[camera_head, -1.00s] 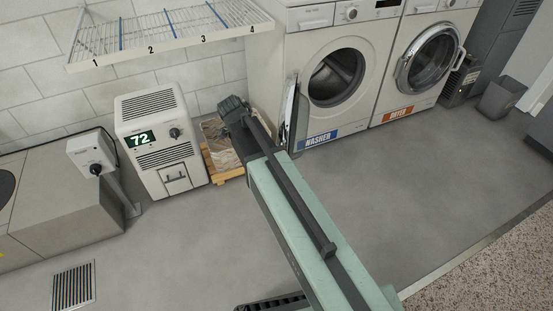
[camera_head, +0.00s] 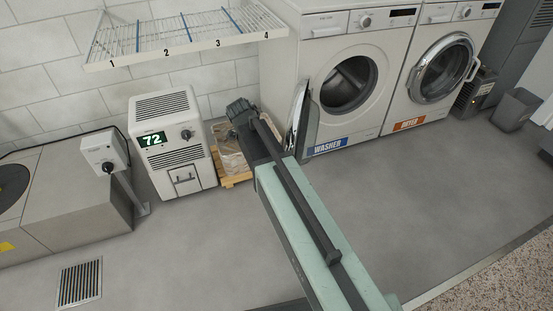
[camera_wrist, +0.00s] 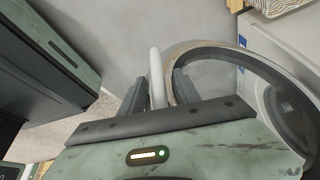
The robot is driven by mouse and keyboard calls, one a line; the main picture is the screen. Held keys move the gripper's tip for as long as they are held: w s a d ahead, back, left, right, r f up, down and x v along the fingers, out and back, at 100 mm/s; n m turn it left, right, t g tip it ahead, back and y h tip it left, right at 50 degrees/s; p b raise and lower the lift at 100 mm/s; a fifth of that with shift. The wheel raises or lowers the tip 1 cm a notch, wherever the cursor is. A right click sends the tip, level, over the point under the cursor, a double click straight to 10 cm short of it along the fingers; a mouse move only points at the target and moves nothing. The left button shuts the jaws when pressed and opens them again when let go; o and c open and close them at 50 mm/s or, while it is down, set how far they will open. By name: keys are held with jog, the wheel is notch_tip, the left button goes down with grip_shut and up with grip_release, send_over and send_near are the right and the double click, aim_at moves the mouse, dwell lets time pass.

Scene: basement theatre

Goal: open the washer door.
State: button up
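The white washer (camera_head: 335,128) stands at the back with a blue label on its lower front. Its round door (camera_head: 303,118) is swung out to the left, almost edge-on in the head view, and the drum opening is uncovered. In the wrist view the door's ring (camera_wrist: 238,47) fills the right side. A pale door handle (camera_wrist: 156,72) stands between the two dark fingers of my gripper (camera_wrist: 158,90), with gaps seen beside it, so the fingers look open around it. In the head view my arm's end is left of the door; the fingertips are hidden there.
A dryer (camera_head: 440,75) stands right of the washer. On the left are a white unit reading 72 (camera_head: 172,140), a wooden pallet (camera_head: 236,180) with a bundle, and a wire shelf (camera_head: 185,35) above. The grey floor (camera_head: 420,190) in front is clear.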

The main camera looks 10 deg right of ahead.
jog(key=p+v, duration=0.7)
jog(key=shift+r, duration=0.4)
jog(key=shift+a, duration=0.1)
